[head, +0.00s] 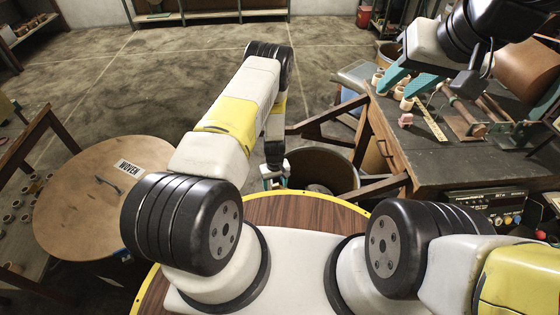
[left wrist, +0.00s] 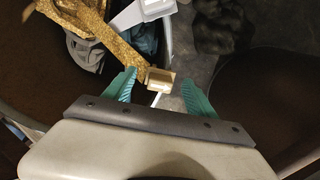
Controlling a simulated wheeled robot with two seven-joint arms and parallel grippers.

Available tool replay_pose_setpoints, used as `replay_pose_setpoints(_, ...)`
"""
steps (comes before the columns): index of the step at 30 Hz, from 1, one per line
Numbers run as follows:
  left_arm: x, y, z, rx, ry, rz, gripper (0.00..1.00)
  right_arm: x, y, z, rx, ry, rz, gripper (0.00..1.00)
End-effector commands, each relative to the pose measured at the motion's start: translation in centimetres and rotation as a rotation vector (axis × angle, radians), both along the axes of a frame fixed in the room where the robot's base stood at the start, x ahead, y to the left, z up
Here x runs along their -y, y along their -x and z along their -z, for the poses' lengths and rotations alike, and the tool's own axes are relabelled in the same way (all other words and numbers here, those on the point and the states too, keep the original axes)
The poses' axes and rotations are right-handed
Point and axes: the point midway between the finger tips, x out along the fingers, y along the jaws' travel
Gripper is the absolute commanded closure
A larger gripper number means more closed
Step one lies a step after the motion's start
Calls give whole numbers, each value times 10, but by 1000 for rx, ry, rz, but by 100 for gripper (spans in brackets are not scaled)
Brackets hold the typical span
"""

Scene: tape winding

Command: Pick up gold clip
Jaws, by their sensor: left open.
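My left gripper (head: 274,183) reaches down at the rim of an open brown bin in the head view; its fingertips are small there. In the left wrist view its two teal fingers (left wrist: 163,88) are spread apart. A small gold-tan block (left wrist: 160,80), which may be the gold clip, shows between the fingertips; I cannot tell whether it touches them. A glittery gold strip (left wrist: 92,22) lies just beyond, to the upper left. My right gripper (head: 408,85) has its teal fingers apart above the workbench at the right. No gold clip can be made out in the head view.
The open bin (head: 338,172) stands beside the workbench (head: 440,165). The bench holds small spools (head: 400,93), a pink piece (head: 405,120) and wooden tools. A round wooden lid marked WOVEN (head: 90,205) is at the left. The floor behind is mostly clear.

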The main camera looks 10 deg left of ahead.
Motion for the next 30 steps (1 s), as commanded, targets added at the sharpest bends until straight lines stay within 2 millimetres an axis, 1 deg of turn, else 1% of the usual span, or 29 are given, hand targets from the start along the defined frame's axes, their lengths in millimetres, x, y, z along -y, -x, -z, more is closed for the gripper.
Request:
replay_pose_setpoints(6, 0, 0, 0, 1, 0, 0, 35, 0, 0, 0, 0, 0, 0, 64)
replay_pose_setpoints(8, 0, 0, 0, 1, 0, 0, 46, 0, 0, 0, 0, 0, 0, 64)
replay_pose_setpoints(9, 0, 0, 0, 1, 0, 0, 54, 0, 0, 0, 0, 0, 0, 64)
replay_pose_setpoints(11, 0, 0, 0, 0, 1, 0, 66, 0, 0, 0, 0, 0, 0, 64)
replay_pose_setpoints(12, 0, 0, 0, 1, 0, 0, 74, 0, 0, 0, 0, 0, 0, 64)
replay_pose_setpoints(16, 0, 0, 0, 1, 0, 0, 99, 0, 0, 0, 0, 0, 0, 64)
replay_pose_setpoints(22, 0, 0, 0, 1, 0, 0, 99, 0, 0, 0, 0, 0, 0, 64)
replay_pose_setpoints(24, 0, -1, -4, 1, 0, 0, 99, 0, 0, 0, 0, 0, 0, 64)
replay_pose_setpoints(26, 0, -1, -10, 2, 0, 0, 99, 0, 0, 0, 0, 0, 0, 64)
replay_pose_setpoints(29, 0, -2, -27, 4, 0, 1, 99, 0, 0, 0, 0, 0, 0, 64)
replay_pose_setpoints(30, 0, -2, -36, 4, 0, 1, 99, 0, 0, 0, 0, 0, 0, 64)
